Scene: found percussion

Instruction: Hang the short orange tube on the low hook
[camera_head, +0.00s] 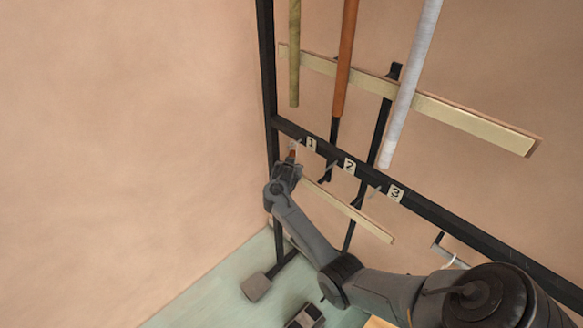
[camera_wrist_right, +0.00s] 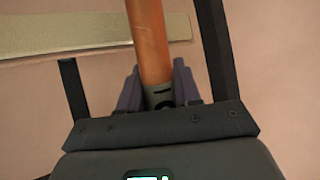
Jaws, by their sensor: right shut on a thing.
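The short orange tube (camera_wrist_right: 151,45) stands between the fingers of my right gripper (camera_wrist_right: 160,92) in the right wrist view, with a dark grey end at the jaws. In the head view my right gripper (camera_head: 287,170) is shut on it at the left end of the rack's lower dark rail. Only a small orange-brown bit of the tube (camera_head: 292,155) shows there, just below and left of label 1 (camera_head: 311,145). Small hooks hang below the rail; one (camera_head: 328,171) is near label 2 (camera_head: 349,165). Whether the tube touches a hook is hidden. My left gripper is not in view.
An olive tube (camera_head: 294,70), a long orange-brown tube (camera_head: 345,60) and a pale grey tube (camera_head: 411,80) hang above the dark rail (camera_head: 430,211). Pale wooden bars run behind, one high (camera_head: 470,120) and one low (camera_head: 350,212). The left upright (camera_head: 267,70) is close to my gripper.

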